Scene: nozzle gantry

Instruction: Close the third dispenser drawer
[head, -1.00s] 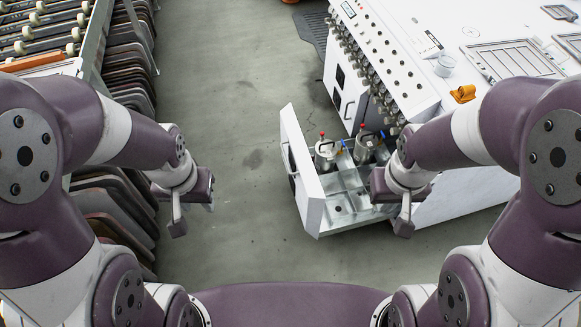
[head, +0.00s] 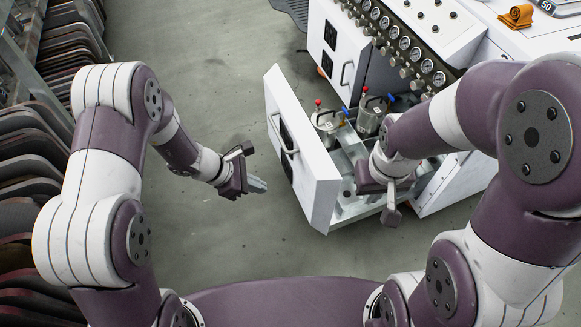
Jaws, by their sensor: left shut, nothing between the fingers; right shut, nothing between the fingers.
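One dispenser drawer (head: 318,180) stands pulled out of the white machine, with its white front panel facing left. The panel carries a bar handle (head: 281,135) and a dark inset. Two metal pots (head: 327,128) with red and blue fittings sit in the drawer. My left gripper (head: 258,185) is shut and empty, to the left of the drawer front and apart from it. My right gripper (head: 391,212) is shut and empty at the drawer's right side, overlapping its tray in the view; I cannot tell whether it touches. Its arm hides part of the drawer.
The white machine (head: 445,35) with a row of gauges fills the upper right. A closed front with a handle (head: 346,72) is behind the open drawer. An orange part (head: 516,16) lies on top. Racks of dark curved panels (head: 25,150) line the left. Grey floor is clear between.

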